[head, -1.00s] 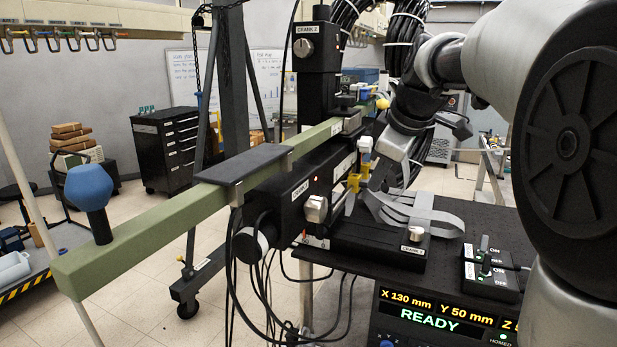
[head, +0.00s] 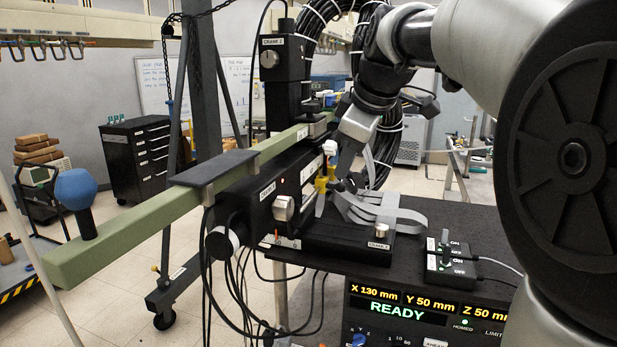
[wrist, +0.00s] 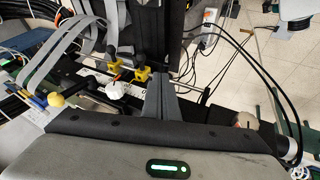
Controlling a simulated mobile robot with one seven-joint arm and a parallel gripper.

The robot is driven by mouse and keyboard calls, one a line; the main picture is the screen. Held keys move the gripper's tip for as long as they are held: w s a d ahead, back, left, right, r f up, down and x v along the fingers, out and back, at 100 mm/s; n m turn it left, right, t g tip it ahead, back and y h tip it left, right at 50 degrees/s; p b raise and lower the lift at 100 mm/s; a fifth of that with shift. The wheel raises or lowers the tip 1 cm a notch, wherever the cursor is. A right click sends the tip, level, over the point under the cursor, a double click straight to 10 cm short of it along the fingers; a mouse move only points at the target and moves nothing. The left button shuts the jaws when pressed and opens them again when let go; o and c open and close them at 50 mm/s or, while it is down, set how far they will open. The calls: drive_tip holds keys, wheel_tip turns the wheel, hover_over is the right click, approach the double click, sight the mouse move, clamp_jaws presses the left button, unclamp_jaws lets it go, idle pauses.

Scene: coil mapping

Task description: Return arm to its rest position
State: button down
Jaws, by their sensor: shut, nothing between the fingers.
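My arm reaches in from the right of the head view. Its grey wrist and my gripper (wrist: 168,82) are over the black positioning stage (head: 330,238). In the wrist view the two dark fingers are together with nothing between them. They point toward the stage hardware, close to yellow clamps (wrist: 130,75) and a white knob (wrist: 114,90). In the head view the arm partly hides the stage, and the fingertips are hard to make out among the grey ribbon cables (head: 375,210).
A long green beam (head: 130,228) with a blue knob (head: 75,190) extends left. Black cable loops (head: 388,155) are behind. The control panel (head: 410,312) reads READY. Switch boxes (head: 450,265) sit on the bench's right.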

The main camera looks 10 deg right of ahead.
drive_tip(key=v, duration=0.5)
drive_tip(key=s+a+f+m, duration=0.2)
drive_tip(key=s+f+m, duration=0.3)
drive_tip(key=s+f, duration=0.5)
drive_tip(key=s+a+f+m+h, duration=0.1)
drive_tip(key=s+a+f+m, duration=0.2)
drive_tip(key=s+f+m, duration=0.3)
drive_tip(key=s+f, duration=0.4)
drive_tip(key=s, duration=0.2)
drive_tip(key=shift+f+g, duration=0.35)
drive_tip(key=shift+g, duration=0.05)
